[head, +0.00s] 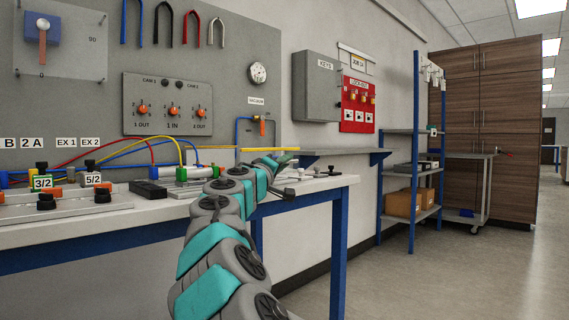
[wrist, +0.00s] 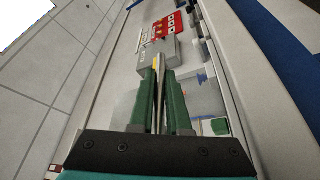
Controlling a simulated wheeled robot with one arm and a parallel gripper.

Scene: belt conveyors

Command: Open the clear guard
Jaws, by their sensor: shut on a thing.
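My gripper (head: 285,160) is low over the right end of the workbench, beside a thin yellow bar (head: 270,149). In the wrist view its green fingers (wrist: 161,90) are closed on a thin upright edge, which appears to be the clear guard (wrist: 160,100). A faint pale see-through area shows left of the fingers there. The guard's full outline, its hinge and how far it stands open cannot be made out. My arm hides part of the bench behind it.
The workbench (head: 335,183) carries valves, a cylinder and coloured hoses on the left. A grey key cabinet (head: 317,86) and red lockout board (head: 360,105) hang on the wall. A blue-framed shelf (head: 414,132) stands right. The floor at right is clear.

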